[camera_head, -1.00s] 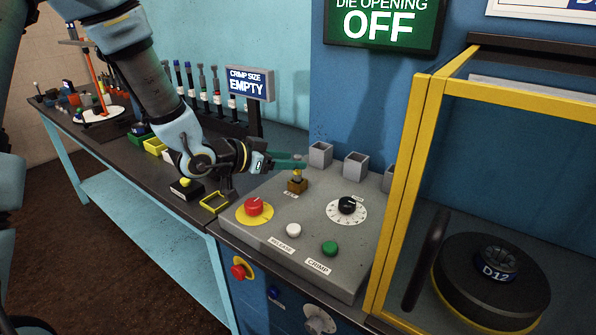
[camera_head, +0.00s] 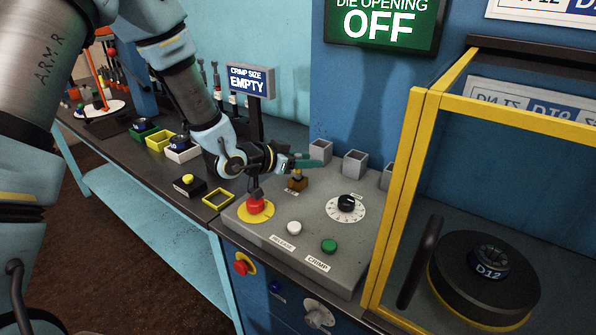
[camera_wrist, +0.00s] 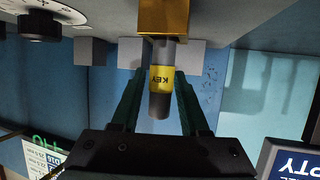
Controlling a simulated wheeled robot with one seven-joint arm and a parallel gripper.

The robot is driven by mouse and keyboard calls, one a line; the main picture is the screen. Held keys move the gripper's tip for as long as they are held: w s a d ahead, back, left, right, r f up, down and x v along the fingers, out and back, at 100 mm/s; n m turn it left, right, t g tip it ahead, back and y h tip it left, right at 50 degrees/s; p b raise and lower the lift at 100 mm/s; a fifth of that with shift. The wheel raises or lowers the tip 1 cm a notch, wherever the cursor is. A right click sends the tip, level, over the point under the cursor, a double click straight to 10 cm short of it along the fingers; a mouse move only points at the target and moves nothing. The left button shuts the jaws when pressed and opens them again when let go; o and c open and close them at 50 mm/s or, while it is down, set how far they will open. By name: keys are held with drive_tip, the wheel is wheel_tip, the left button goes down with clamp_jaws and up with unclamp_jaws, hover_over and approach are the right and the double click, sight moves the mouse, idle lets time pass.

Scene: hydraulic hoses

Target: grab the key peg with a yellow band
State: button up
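The key peg (camera_wrist: 161,80) is a grey cylinder with a yellow band marked KEY. It stands in a brass block (camera_head: 297,185) on the grey control panel, and the block also shows at the top of the wrist view (camera_wrist: 163,18). My gripper (camera_wrist: 158,92) is open, with one green finger on each side of the peg and a gap visible beside it. In the head view my gripper (camera_head: 306,163) is at the peg's height, and its fingers partly hide the peg.
The panel has a red button (camera_head: 256,205), a black dial (camera_head: 346,204), a white button (camera_head: 294,228) and a green button (camera_head: 329,246). Grey square cups (camera_head: 354,164) stand behind. A yellow-framed guard (camera_head: 403,200) is at right.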

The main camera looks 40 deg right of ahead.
clamp_jaws()
drive_tip(key=shift+r, duration=0.15)
idle(0.4)
